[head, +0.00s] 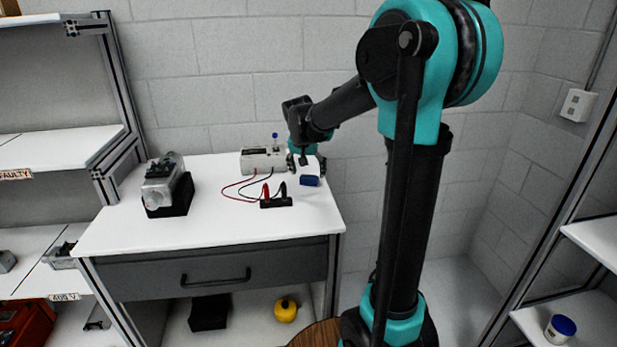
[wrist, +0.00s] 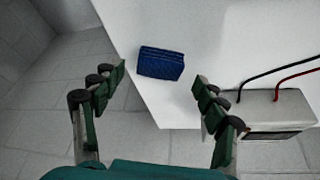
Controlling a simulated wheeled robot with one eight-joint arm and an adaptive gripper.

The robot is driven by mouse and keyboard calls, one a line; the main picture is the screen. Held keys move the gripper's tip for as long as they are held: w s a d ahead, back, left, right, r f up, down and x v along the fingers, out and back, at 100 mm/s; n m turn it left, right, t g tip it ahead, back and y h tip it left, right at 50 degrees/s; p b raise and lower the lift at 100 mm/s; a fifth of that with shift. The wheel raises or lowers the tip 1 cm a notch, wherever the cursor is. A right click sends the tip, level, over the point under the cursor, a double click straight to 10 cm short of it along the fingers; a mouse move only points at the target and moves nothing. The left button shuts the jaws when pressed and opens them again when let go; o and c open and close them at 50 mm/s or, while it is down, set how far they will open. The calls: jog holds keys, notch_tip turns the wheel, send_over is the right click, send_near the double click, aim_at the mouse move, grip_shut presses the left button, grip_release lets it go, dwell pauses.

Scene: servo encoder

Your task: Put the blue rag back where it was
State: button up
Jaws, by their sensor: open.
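The blue rag (head: 310,181) is a small folded dark-blue block on the white table, near its right edge. It also shows in the wrist view (wrist: 161,63), lying flat near the table's corner. My gripper (head: 304,163) is over the right back part of the table. In the wrist view my gripper (wrist: 160,78) is open, with its fingers apart to the left and right of the rag. The rag is not held, and I see no finger touching it.
A pale box (head: 262,160) with red and black leads stands left of my gripper. The leads run to a black clip holder (head: 276,202). A grey motor on a black stand (head: 170,186) sits at the table's left. The front middle of the tabletop is clear.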

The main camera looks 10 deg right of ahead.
jog(key=v, duration=0.8)
jog(key=shift+r, duration=0.2)
